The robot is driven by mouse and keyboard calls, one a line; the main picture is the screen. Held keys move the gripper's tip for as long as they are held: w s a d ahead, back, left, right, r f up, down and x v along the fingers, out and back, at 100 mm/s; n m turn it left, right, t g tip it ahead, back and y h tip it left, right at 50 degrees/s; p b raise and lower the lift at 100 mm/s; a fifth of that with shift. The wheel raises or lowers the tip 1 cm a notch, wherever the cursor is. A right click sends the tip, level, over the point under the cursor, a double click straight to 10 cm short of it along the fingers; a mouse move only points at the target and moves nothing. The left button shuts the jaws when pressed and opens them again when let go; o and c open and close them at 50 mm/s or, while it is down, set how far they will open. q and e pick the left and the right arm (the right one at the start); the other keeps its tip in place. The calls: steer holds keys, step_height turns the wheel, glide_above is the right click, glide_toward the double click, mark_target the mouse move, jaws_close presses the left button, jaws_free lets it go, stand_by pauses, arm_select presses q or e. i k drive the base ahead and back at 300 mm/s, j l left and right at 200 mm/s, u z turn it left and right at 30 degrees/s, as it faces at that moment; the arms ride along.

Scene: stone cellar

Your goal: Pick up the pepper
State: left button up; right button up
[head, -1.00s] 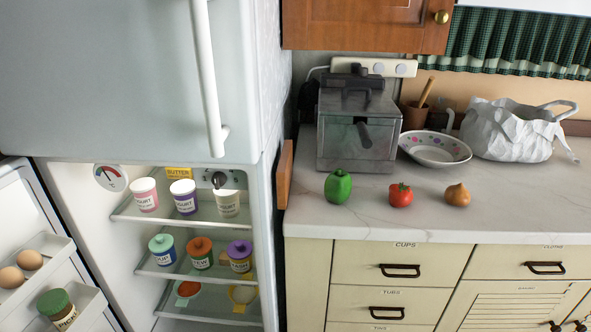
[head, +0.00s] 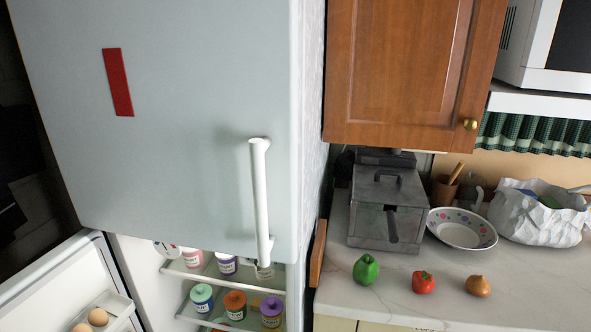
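The green pepper (head: 366,269) stands on the pale marble counter (head: 400,300), near its front edge and in front of a grey metal fryer. A red tomato (head: 423,282) and a brown onion (head: 478,286) lie in a row to its right, apart from it. Nothing touches the pepper. Neither of my grippers shows in the head view.
The open fridge at left holds jars (head: 235,304) on its shelves, and its lower door (head: 60,285) stands open with eggs. A wooden cabinet (head: 395,75) hangs above.

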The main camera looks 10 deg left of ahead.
mark_target(366, 270)
steer(key=k+l+u, duration=0.1)
steer(key=l+u, duration=0.15)
steer(key=u, duration=0.2)
steer(key=k+l+u, duration=0.15)
steer(key=u, duration=0.3)
steer(key=k+l+u, duration=0.15)
steer(key=u, duration=0.3)
steer(key=z, duration=0.4)
steer(key=l+z, duration=0.1)
steer(key=z, duration=0.25)
steer(key=l+z, duration=0.1)
steer(key=z, duration=0.65)
